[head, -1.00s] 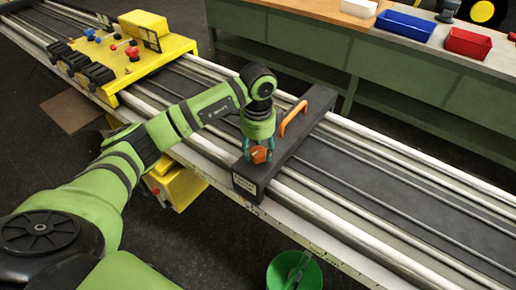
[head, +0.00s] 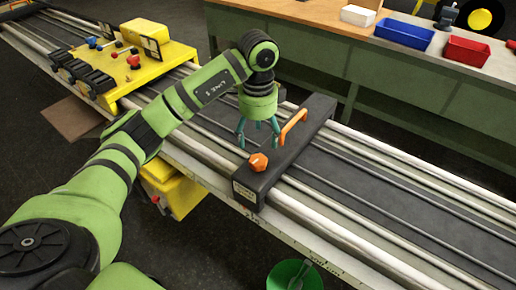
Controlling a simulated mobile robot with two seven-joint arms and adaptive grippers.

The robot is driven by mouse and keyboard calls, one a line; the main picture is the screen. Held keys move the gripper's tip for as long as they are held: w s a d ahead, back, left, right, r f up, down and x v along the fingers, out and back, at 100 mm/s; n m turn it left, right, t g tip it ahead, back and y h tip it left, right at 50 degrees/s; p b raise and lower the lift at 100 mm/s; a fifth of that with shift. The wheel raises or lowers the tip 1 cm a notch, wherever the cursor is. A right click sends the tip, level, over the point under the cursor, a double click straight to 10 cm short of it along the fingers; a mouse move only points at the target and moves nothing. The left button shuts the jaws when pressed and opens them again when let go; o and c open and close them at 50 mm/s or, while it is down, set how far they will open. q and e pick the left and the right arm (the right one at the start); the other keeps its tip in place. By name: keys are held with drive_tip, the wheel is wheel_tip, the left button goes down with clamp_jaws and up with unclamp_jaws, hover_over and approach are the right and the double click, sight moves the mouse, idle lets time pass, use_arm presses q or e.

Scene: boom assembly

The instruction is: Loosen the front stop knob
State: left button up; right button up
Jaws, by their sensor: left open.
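The front stop knob (head: 258,162) is orange and sits on top of the near end of the black stop bar (head: 283,165), which lies across the rails. My left gripper (head: 259,146) points down just behind and above the knob, beside the bar. Its teal fingers are spread and empty, and the knob stands clear in front of them. Whether a fingertip touches the bar cannot be told. An orange handle (head: 293,122) arches over the far part of the bar. My right gripper is not in view.
A yellow carriage (head: 140,62) with knobs and black blocks sits on the rails at the left. Rails run clear to the right of the bar. A green bucket (head: 290,275) stands on the floor. A workbench behind holds blue (head: 404,30) and red bins (head: 466,50).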

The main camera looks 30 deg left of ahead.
use_arm(q)
drive_tip(key=shift+r, duration=1.6)
